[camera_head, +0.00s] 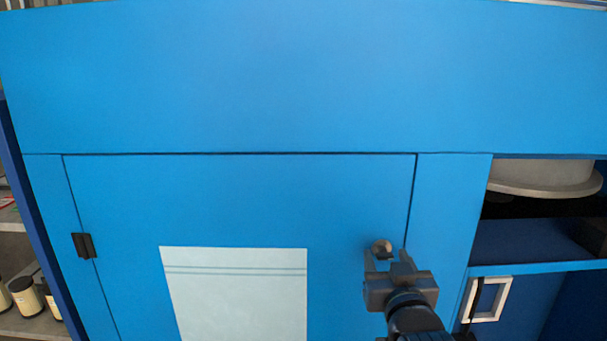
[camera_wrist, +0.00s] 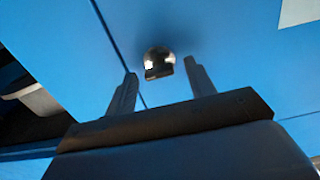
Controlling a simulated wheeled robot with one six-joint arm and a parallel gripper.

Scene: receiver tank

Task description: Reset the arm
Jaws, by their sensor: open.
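My gripper (camera_head: 385,258) is in front of the blue cabinet door (camera_head: 240,200), near the door's right edge. A small round metallic knob or latch (camera_head: 381,247) on the door shows just beyond the fingertips. In the wrist view my gripper (camera_wrist: 158,82) has its two fingers spread, with the knob (camera_wrist: 158,62) between and beyond them. The fingers look empty. Whether they touch the knob I cannot tell. The door looks shut.
A pale panel (camera_head: 240,300) is on the door, and a black hinge (camera_head: 83,245) is at its left edge. An open bay at right holds a round grey tank (camera_head: 545,178). A white square frame (camera_head: 487,299) sits below it. Jars (camera_head: 26,296) stand on a shelf at far left.

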